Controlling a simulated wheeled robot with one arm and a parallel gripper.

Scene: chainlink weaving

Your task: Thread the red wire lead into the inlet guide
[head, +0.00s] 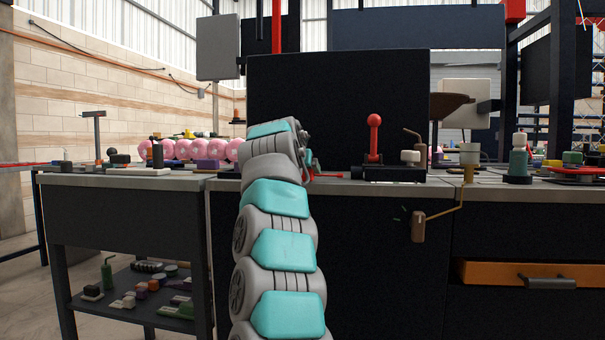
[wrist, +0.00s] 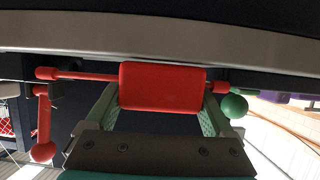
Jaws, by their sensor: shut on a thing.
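My gripper (wrist: 155,112) is shut on a thick red cylinder (wrist: 163,88) with a thin red rod at each end. Its two fingers stand at either side of the cylinder in the wrist view. In the head view my gripper is mostly hidden behind my wrist, at the bench edge, with a small red part (head: 328,175) showing beside it. I cannot tell whether the cylinder is the red wire lead or another part. No separate wire lead or inlet guide can be made out with certainty.
A red arm with a ball end (wrist: 42,150) hangs at the left in the wrist view, and a green ball (wrist: 234,106) sits at the right. A red-knobbed lever (head: 374,135) stands on the bench, right of my arm. A side bench (head: 120,182) with pink balls behind is left.

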